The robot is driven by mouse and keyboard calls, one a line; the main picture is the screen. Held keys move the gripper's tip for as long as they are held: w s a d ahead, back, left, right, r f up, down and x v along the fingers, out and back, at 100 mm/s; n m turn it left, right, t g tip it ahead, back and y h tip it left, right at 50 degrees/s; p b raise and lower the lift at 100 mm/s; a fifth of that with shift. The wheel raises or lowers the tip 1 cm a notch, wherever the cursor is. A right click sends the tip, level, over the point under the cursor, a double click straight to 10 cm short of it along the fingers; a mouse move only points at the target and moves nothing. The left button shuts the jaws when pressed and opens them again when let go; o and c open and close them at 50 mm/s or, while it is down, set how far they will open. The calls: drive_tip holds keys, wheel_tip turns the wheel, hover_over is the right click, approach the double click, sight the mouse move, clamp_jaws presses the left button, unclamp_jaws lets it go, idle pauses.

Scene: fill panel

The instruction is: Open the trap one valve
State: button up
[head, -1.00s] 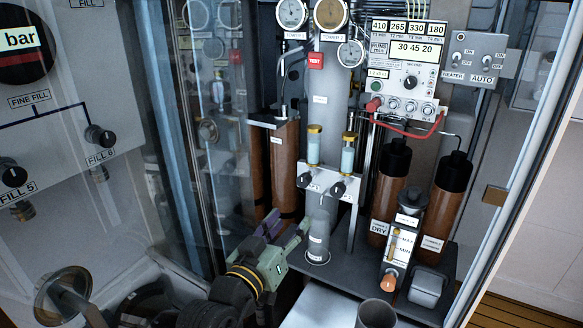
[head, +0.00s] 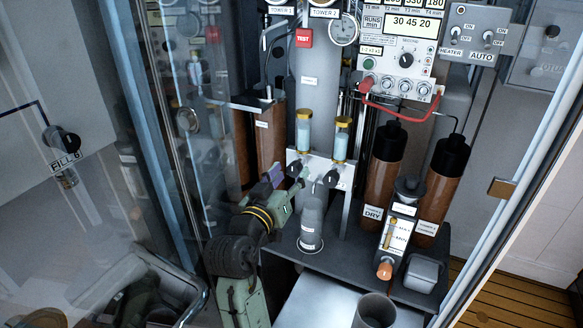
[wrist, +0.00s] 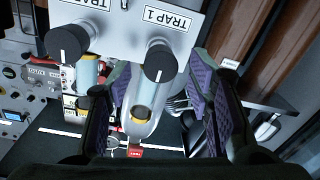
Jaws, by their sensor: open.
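The trap one valve is a black round knob (wrist: 158,62) with a white pointer line, next to the "TRAP 1" label (wrist: 167,18). In the head view this knob (head: 295,171) is the left one of two on the grey plate, partly hidden by my gripper. The second knob (wrist: 68,42) shows at left in the wrist view and at right in the head view (head: 330,178). My gripper (head: 284,182) is open and empty. In the wrist view its purple-padded fingers (wrist: 158,84) stand on either side of the trap one knob, apparently apart from it; the depth gap is unclear.
Two glass vials with yellow caps (head: 304,130) stand above the plate. A grey pipe (head: 312,222) stands just right of my gripper. Brown cylinders (head: 383,165) and a dryer gauge stand further right. A glass pane (head: 150,130) is at left.

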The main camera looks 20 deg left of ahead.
drive_tip(key=shift+w+d, duration=0.15)
drive_tip(key=shift+w, duration=0.85)
clamp_jaws()
